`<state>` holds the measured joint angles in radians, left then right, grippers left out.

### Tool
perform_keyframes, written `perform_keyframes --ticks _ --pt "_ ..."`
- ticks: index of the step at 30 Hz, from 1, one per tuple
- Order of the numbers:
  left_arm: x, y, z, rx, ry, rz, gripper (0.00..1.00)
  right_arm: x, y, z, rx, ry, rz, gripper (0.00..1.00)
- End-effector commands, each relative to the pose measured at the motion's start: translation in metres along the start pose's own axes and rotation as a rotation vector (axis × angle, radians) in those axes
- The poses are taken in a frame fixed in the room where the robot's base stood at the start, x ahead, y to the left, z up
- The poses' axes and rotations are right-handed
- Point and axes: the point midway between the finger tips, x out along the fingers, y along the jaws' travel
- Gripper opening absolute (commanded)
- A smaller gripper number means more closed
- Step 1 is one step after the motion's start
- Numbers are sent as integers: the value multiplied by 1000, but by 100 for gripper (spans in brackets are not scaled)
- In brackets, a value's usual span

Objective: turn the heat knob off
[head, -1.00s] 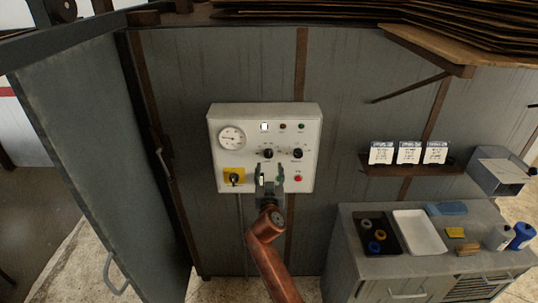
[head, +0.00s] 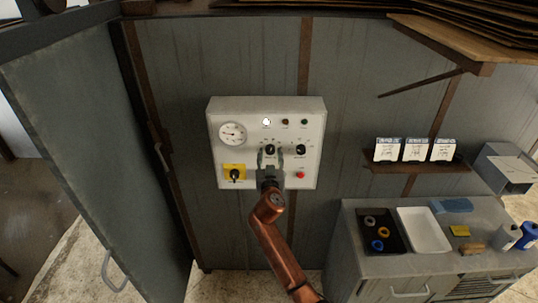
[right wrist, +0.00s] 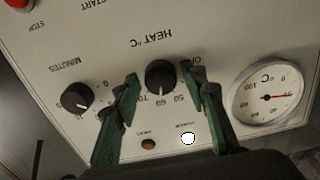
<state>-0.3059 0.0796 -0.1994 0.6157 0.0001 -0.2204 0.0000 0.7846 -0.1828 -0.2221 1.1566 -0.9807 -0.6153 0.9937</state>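The white control panel (head: 220,150) is mounted on the grey wall. Its black heat knob (head: 270,149) is at the panel's middle, under the lamps. In the right wrist view the panel appears upside down, and the heat knob (right wrist: 160,76) sits between my fingers, below the "HEAT °C" lettering. My right gripper (head: 270,153) is open in front of the knob; in the right wrist view the gripper (right wrist: 166,78) has one finger on each side, with gaps visible. Whether the fingertips reach the knob's depth is unclear. My left gripper is out of view.
The minutes knob (right wrist: 77,97) is close beside one finger. A round gauge (head: 232,133), a yellow-backed switch (head: 234,173), a red stop button (head: 300,175) and a lit white lamp (right wrist: 187,138) share the panel. A cabinet (head: 370,275) stands right; an open door (head: 90,150) stands left.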

Motion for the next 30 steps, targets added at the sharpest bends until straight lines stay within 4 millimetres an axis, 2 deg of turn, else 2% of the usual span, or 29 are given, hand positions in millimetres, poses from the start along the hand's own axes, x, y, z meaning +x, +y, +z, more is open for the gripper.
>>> perform_keyframes --ticks 2,14,23,30 --pt "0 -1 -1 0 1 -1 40 0 0 0 0 0 0 33" --pt "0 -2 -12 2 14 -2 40 0 -2 0 0 0 -2 5" --pt "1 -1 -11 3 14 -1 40 0 -3 0 -36 0 -4 5" --pt "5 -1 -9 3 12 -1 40 0 -4 0 -169 1 -5 5"
